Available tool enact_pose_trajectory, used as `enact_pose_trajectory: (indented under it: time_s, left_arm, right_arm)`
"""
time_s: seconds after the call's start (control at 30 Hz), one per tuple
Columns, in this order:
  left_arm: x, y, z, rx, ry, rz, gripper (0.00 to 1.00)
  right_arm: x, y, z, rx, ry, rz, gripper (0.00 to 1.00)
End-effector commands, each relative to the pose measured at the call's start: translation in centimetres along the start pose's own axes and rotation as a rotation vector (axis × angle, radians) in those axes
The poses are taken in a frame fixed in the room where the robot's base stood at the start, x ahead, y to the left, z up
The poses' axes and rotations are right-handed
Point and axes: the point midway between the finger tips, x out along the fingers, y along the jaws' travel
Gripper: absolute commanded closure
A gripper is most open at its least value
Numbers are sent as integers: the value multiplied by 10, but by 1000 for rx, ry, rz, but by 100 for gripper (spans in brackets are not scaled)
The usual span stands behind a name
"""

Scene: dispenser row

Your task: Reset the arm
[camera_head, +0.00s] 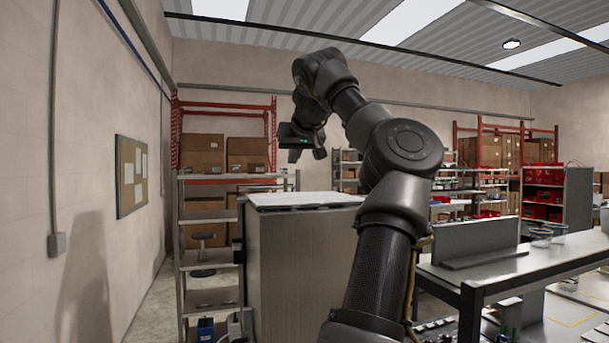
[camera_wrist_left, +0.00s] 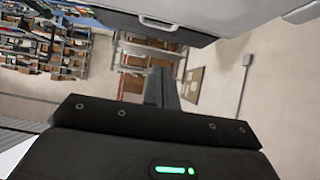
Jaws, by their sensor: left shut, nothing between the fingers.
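My left arm (camera_head: 376,240) rises from the bottom middle of the head view. It bends at the elbow and reaches up and left. My left gripper (camera_head: 308,156) hangs at its end, in the air above the grey cabinet (camera_head: 300,265) with a pale top. Its body shows a small green light. In the left wrist view the gripper's fingers (camera_wrist_left: 161,87) are together, with nothing between them. A grey drawer front with a handle (camera_wrist_left: 158,22) shows at the top of that view, apart from the fingers. My right gripper is in neither view.
A metal shelf rack (camera_head: 210,277) with boxes stands left of the cabinet, near the wall with a notice board (camera_head: 131,175). A worktable (camera_head: 520,263) with a grey panel (camera_head: 476,242) stands at the right. Shelves with red bins (camera_head: 543,176) stand behind.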

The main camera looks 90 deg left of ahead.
Motion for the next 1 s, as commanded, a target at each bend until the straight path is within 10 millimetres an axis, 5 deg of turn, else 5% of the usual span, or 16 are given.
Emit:
enact_pose_trajectory:
  time_s: [0.23, 0.77, 0.9, 1.0]
  left_arm:
    - [-17, 0, 0, -1, -1, 0, 100]
    - [-17, 0, 0, -4, -1, -1, 100]
    - [-17, 1, -1, -110, 4, 7, 100]
    - [-18, 1, -20, -308, 74, 24, 100]
  right_arm:
    - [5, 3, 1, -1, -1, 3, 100]
    - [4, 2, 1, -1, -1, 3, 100]
    - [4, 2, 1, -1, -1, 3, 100]
    - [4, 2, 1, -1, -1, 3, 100]
